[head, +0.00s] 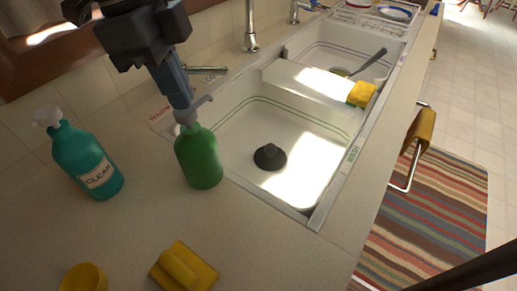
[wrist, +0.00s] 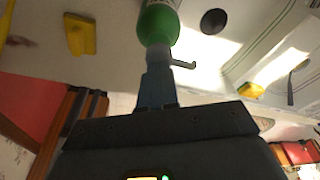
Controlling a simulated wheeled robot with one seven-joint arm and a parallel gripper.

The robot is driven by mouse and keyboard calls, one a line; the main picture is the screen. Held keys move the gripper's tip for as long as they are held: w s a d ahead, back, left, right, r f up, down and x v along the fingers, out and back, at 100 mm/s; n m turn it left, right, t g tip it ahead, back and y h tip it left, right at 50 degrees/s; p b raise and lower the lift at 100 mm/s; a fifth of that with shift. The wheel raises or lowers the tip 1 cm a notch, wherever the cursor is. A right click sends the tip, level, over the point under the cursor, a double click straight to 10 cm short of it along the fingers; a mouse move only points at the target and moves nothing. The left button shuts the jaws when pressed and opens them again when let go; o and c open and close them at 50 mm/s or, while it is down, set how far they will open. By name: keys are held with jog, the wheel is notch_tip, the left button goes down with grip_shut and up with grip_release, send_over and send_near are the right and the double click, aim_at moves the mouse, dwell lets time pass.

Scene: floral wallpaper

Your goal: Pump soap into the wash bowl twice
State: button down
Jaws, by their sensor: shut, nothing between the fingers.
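A green pump bottle (head: 199,158) stands upright on the counter at the left edge of the near basin. Its pale pump head and spout (head: 201,103) point right, over the basin. My gripper (head: 184,106) is shut and empty, pointing down with its fingertips at the top of the pump head; whether it presses it is hard to tell. The wrist view also shows the green bottle (wrist: 157,26), with the fingers against its pump top. The near white basin marked "WASH" (head: 236,133) has green lines and a dark plug (head: 270,157) in its bottom.
A teal bottle labelled "CLEAN" (head: 87,160) stands to the left. A yellow block-shaped item (head: 184,268) and a yellow cup (head: 84,278) are at the front of the counter. A yellow sponge (head: 361,94) sits on the divider before the second basin. A tap (head: 250,28) rises behind.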

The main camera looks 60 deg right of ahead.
jog(key=shift+f+b, duration=0.9)
jog(key=shift+f, duration=0.05)
jog(key=shift+r, duration=0.15)
jog(key=shift+r+p, duration=0.7)
jog(key=shift+r, duration=0.55)
jog(key=shift+f, duration=0.15)
